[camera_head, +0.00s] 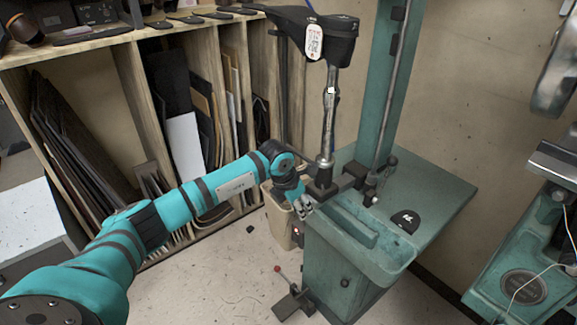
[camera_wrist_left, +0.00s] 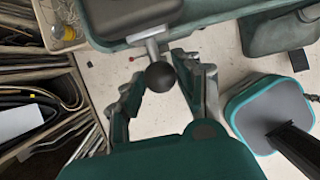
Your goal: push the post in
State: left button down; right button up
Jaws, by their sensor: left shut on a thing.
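My left gripper (camera_head: 303,207) reaches the left side of the teal stitching machine (camera_head: 345,265), below the foot of an upright metal post (camera_head: 329,115). The post stands on a dark bracket and carries a black head with a white label. In the left wrist view, a black ball knob (camera_wrist_left: 160,77) on a short metal rod (camera_wrist_left: 153,48) lies between the fingers of my left gripper (camera_wrist_left: 165,85), which is shut on it. The rod comes out of a dark block (camera_wrist_left: 130,14). The head view does not show the knob clearly. My right gripper is not in view.
A beige bin (camera_head: 277,218) stands on the floor beside the machine, just behind my left gripper. A wooden rack (camera_head: 130,100) of sheets fills the left. A black piece (camera_head: 405,221) lies on the machine's table. Another teal machine (camera_head: 525,275) stands at the right.

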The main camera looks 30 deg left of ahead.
aim_at(322, 191)
pick_arm(q)
jog(key=shift+w+d+b, duration=0.45)
jog(key=shift+w+b, duration=0.3)
jog(key=shift+w, duration=0.3)
jog(key=shift+w+d+b, duration=0.4)
jog(key=shift+w+b, duration=0.35)
jog(key=shift+w, duration=0.3)
jog(key=shift+w+d+b, duration=0.45)
jog(key=shift+w+b, duration=0.3)
jog(key=shift+w, duration=0.3)
jog(key=shift+w+d+f+b, duration=0.1)
jog(key=shift+w+d+b, duration=0.05)
jog(key=shift+w+b, duration=0.35)
jog(key=shift+w+d+b, duration=0.2)
jog(key=shift+w+b, duration=0.15)
jog(key=shift+w, duration=0.15)
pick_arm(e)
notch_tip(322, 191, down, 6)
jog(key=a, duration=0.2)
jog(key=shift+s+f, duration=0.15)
pick_arm(q)
jog(key=shift+r, duration=0.2)
jog(key=c, duration=0.7)
grip_release()
jog(key=shift+f, duration=0.1)
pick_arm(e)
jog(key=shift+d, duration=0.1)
